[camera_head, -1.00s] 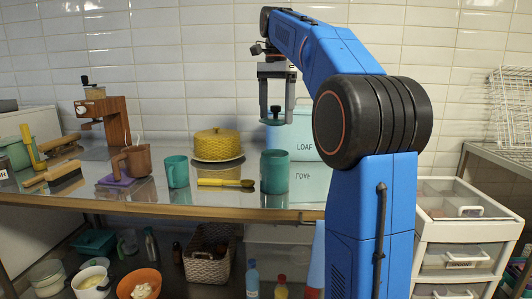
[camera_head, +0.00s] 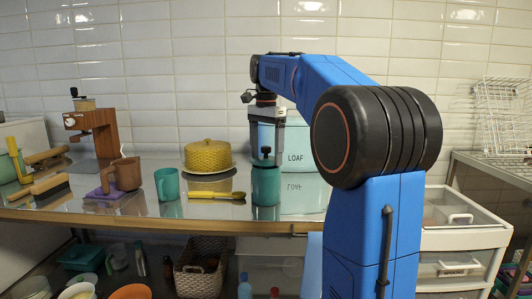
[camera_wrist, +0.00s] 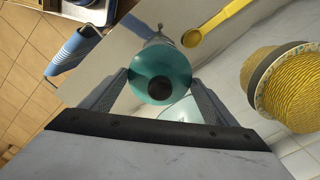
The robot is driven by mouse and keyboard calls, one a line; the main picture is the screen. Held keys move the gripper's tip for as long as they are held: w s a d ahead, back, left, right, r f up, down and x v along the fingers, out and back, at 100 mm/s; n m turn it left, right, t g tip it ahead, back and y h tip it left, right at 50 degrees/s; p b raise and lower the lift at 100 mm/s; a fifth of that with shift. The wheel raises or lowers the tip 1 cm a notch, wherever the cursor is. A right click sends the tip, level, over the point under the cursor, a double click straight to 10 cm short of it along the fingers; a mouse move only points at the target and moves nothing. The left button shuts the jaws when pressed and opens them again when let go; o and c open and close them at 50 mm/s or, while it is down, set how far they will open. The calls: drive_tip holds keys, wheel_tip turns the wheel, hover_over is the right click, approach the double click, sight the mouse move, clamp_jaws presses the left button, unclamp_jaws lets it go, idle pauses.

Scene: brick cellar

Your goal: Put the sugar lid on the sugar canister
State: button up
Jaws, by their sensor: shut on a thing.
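The sugar lid (camera_head: 263,161) is teal with a dark round knob. My gripper (camera_head: 266,154) is shut on it, and in the wrist view the lid (camera_wrist: 173,72) sits between both fingers, knob towards the camera. The teal sugar canister (camera_head: 266,187) stands upright near the counter's front edge, directly below the gripper. The lid is level at the canister's mouth; I cannot tell whether it is fully seated. In the wrist view the lid covers most of the canister.
A pale LOAF bin (camera_head: 301,142) stands close behind the canister. A yellow spoon (camera_head: 215,195) lies left of it, with a teal mug (camera_head: 167,184) beyond. A yellow domed cake dish (camera_head: 208,156) stands behind the spoon. The steel counter (camera_head: 140,209) has its front edge close by.

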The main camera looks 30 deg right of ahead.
sight(266, 147)
drive_tip(key=shift+f, duration=0.6)
drive_tip(key=o, duration=1.2)
wheel_tip(266, 147, up, 13)
drive_tip(key=shift+r, duration=0.1)
